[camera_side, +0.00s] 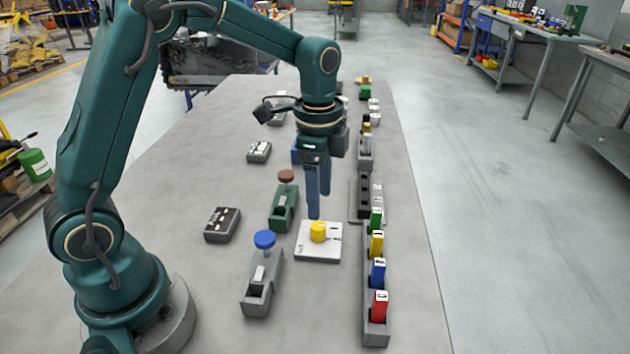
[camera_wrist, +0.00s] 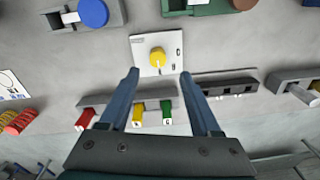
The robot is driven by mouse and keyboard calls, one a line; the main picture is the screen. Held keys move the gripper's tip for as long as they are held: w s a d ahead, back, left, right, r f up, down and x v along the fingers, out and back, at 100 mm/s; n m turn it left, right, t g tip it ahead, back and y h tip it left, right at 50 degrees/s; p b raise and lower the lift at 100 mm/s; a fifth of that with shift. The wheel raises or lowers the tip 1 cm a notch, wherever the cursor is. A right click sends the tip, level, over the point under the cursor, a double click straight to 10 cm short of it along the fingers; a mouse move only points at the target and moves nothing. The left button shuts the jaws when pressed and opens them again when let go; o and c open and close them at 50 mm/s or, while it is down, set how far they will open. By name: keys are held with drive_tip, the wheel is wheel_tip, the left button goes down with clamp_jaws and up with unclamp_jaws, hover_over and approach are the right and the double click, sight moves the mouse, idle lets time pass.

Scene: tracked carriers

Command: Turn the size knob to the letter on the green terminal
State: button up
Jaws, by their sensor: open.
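The size knob (camera_side: 318,231) is a round yellow knob on a white square plate (camera_side: 313,254) with small dark marks. In the wrist view the knob (camera_wrist: 157,60) lies just beyond the fingertips, with a small pale pointer that I cannot read. My gripper (camera_side: 319,205) points down above the plate, open and empty, with its fingers apart from the knob. In the wrist view its fingertips (camera_wrist: 159,75) stand left and right of the knob's line. The green terminal (camera_side: 376,219) seems to be the green block in the grey rack; its letter is too small to read surely.
Yellow (camera_side: 377,244), blue (camera_side: 378,272) and red (camera_side: 380,305) blocks stand in the grey rack (camera_side: 377,338) right of the plate. A grey holder with a blue knob (camera_side: 265,240) and a green holder with a brown knob (camera_side: 286,176) stand left of it.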

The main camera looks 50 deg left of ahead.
sight(318, 226)
drive_tip(key=shift+s+f, duration=0.15)
drive_tip(key=shift+f, duration=2.85)
clamp_jaws()
